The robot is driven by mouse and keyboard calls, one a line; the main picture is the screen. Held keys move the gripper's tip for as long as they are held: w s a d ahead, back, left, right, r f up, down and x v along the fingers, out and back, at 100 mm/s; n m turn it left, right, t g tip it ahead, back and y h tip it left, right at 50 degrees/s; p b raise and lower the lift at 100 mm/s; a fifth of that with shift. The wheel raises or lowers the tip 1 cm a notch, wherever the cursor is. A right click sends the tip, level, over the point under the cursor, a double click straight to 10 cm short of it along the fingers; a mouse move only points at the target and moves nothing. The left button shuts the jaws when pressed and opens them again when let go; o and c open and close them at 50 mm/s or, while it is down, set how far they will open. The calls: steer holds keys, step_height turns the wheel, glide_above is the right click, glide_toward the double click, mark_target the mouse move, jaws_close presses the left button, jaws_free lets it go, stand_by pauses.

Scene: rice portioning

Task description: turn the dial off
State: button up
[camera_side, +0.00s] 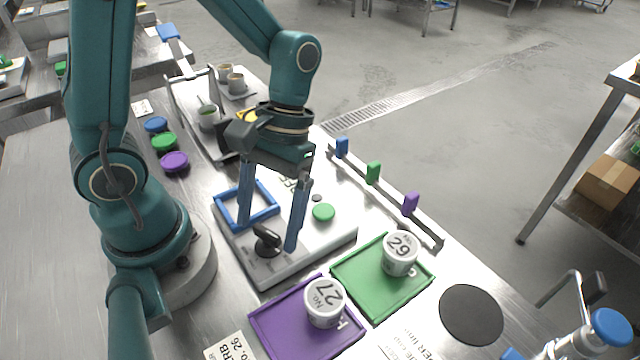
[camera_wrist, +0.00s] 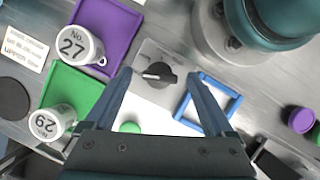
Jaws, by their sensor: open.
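The dial (camera_side: 267,240) is a black knob with a pointer on a grey and white panel (camera_side: 330,233). In the wrist view the dial (camera_wrist: 160,75) sits between and beyond my fingertips, its white pointer mark facing left. My gripper (camera_side: 268,232) is open and empty, its two blue fingers pointing down above the panel. In the wrist view the gripper (camera_wrist: 164,82) has its fingers spread to either side of the dial. I cannot tell the exact height of the fingertips over the panel.
A blue square frame (camera_side: 246,205) and a green button (camera_side: 323,212) are on the panel. A purple tray (camera_side: 275,327) holds cup 27 (camera_side: 325,303); a green tray (camera_side: 368,304) holds cup 29 (camera_side: 400,254). A rail with coloured clips (camera_side: 420,225) runs behind. A black disc (camera_side: 471,314) lies right.

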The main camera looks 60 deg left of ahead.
steer(key=shift+v, duration=2.5)
steer(key=shift+s+a+r+m+t+y, duration=0.1)
steer(key=shift+a+r+m+t+y, duration=0.2)
steer(key=shift+r+m+t, duration=0.95)
steer(key=shift+s+a+r+m+t+y, duration=0.1)
steer(key=shift+a+r+m+t+y, duration=0.4)
steer(key=shift+t, duration=1.45)
steer(key=shift+a+r+m+t+y, duration=0.15)
steer(key=shift+r+m+t, duration=0.4)
steer(key=shift+r+t, duration=0.8)
steer(key=shift+f+t, duration=0.25)
